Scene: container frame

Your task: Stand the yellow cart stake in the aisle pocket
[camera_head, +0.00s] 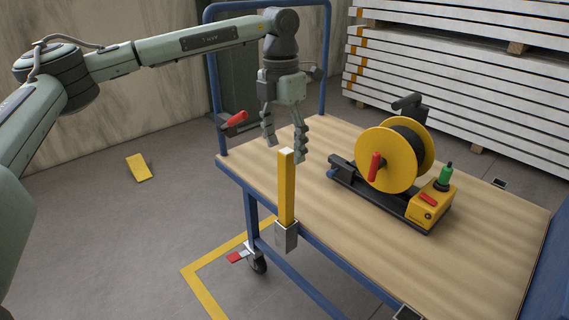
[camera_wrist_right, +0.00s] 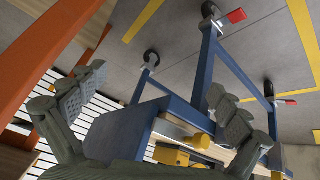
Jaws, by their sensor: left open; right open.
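The yellow cart stake (camera_head: 286,190) stands upright in a grey metal pocket (camera_head: 286,237) on the cart's near-left edge. My left gripper (camera_head: 284,149) is open, pointing down, with its fingertips on either side of the stake's top in the picture. It holds nothing; I cannot tell whether it touches the stake. The wooden-topped blue cart (camera_head: 470,225) shows another pocket (camera_head: 408,313) at the bottom edge and one (camera_head: 498,182) at the far edge. My right gripper (camera_wrist_right: 155,85) is open and empty in the right wrist view, with the cart's blue frame (camera_wrist_right: 205,70) beyond.
A yellow cable reel (camera_head: 390,155) on a black base with a yellow box (camera_head: 430,207) occupies the cart's middle. A blue push rail (camera_head: 326,60) rises at the back. White stacked panels (camera_head: 450,70) stand behind.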

